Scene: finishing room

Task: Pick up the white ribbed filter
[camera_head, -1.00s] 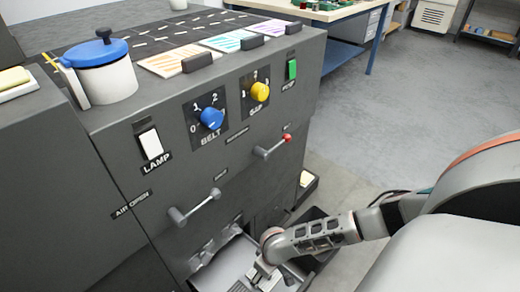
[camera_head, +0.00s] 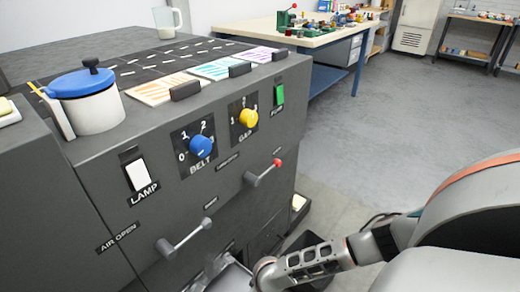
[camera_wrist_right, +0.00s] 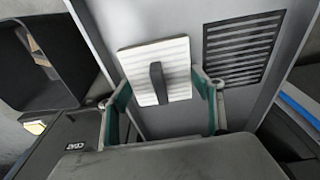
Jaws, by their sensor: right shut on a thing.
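The white ribbed filter (camera_wrist_right: 178,62) is a square pale plate with fine ribs and a dark upright grip bar. It shows in the right wrist view, between the fingers of my right gripper (camera_wrist_right: 162,88), which is shut on it. Behind it is a grey panel (camera_wrist_right: 205,25) with a dark slotted grille (camera_wrist_right: 240,48). In the head view my right arm comes in from the right, and its wrist end is cut off by the bottom edge beside the machine. I cannot make out the filter there. My left gripper is not in view.
The dark machine (camera_head: 240,190) has a lamp switch, knobs and two bar handles (camera_head: 185,238) on its front. A blue-lidded pot (camera_head: 98,112) and a glass mug (camera_head: 167,20) stand on top. A workbench (camera_head: 290,30) stands behind. The floor (camera_head: 400,120) at right is open.

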